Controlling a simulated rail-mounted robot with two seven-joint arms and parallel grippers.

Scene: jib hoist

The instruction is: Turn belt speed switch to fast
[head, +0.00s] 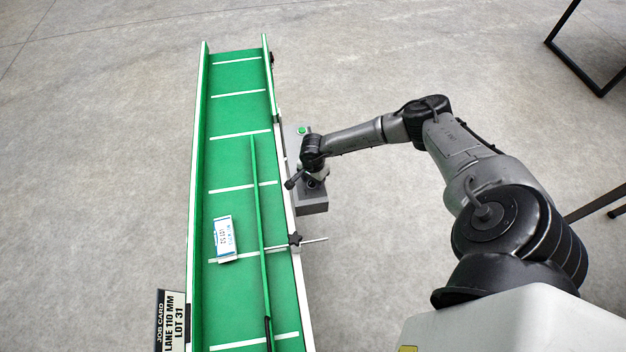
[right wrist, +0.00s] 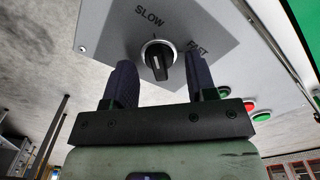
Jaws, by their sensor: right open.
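The belt speed switch (right wrist: 158,58) is a black knob with a raised grip bar on a pale ring, seen in the right wrist view. The SLOW label (right wrist: 149,16) is above it and the FAST label (right wrist: 197,48) is to its right on the grey panel (right wrist: 222,62). I cannot tell its exact setting. My right gripper (right wrist: 160,80) is open, with one dark finger on each side of the knob; contact is not clear. In the head view my right gripper (head: 314,180) is over the grey control box (head: 313,207) and hides the switch. My left gripper is out of view.
The green conveyor belt (head: 237,115) runs left of the box, with a white labelled packet (head: 225,238) on it. A clamp knob (head: 295,240) with a rod sticks out below the box. Green (right wrist: 264,118) and red (right wrist: 250,105) buttons sit near the right finger. A job card (head: 171,322) stands lower left.

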